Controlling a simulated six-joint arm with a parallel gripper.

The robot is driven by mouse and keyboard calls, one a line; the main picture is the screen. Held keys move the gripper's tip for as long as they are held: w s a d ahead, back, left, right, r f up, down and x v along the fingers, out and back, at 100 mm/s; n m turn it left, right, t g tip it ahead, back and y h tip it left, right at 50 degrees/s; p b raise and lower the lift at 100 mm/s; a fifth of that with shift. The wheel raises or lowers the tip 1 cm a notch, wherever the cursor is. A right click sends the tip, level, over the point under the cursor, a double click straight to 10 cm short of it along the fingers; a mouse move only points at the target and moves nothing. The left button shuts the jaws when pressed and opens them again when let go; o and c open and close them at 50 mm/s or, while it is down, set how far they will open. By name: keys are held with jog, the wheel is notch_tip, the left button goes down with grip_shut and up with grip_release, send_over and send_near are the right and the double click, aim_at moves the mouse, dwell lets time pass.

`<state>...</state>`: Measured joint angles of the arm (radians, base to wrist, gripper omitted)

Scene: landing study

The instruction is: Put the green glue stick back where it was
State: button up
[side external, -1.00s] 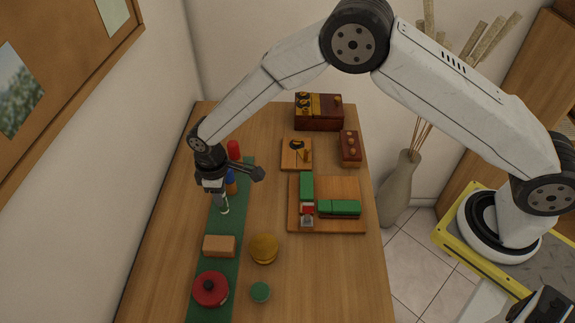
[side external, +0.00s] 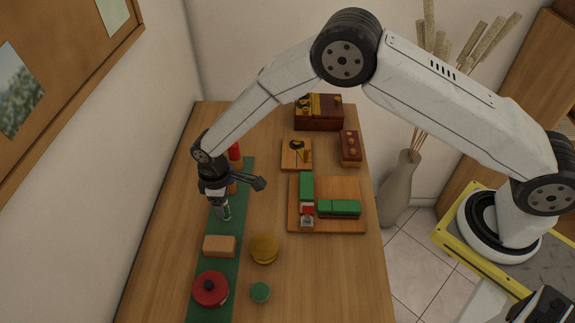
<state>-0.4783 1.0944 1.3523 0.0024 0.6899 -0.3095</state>
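My gripper (side external: 221,204) points down over the green runner (side external: 231,248). A small upright piece, whitish and green, shows at its fingertips; it looks like the green glue stick (side external: 226,213). My gripper appears shut on it, and the fingers hide most of it. Its lower end is over or at the runner; I cannot tell whether it touches. A red cylinder (side external: 235,151) stands behind my gripper. An orange-brown piece (side external: 232,188) shows partly behind it.
On the runner in front are a tan block (side external: 219,246) and a red lidded pot (side external: 210,289). A wooden board (side external: 343,189) with green blocks (side external: 339,208) is to the right.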

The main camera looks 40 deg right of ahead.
notch_tip(320, 180, up, 12)
dwell(0.9)
jog(key=shift+d+r, duration=0.1)
dwell(0.4)
jog(key=s+d+r+m+t, duration=0.1)
jog(key=s+d+m, duration=0.3)
jog(key=s+d, duration=0.5)
jog(key=s+d+r+m+t, duration=0.1)
jog(key=s+d+r+m, duration=0.3)
jog(key=s+d, duration=0.6)
jog(key=d+m, duration=0.1)
jog(key=d, duration=0.4)
jog(key=shift+s+d+r+t, duration=0.15)
jog(key=shift+s+d+t, duration=0.15)
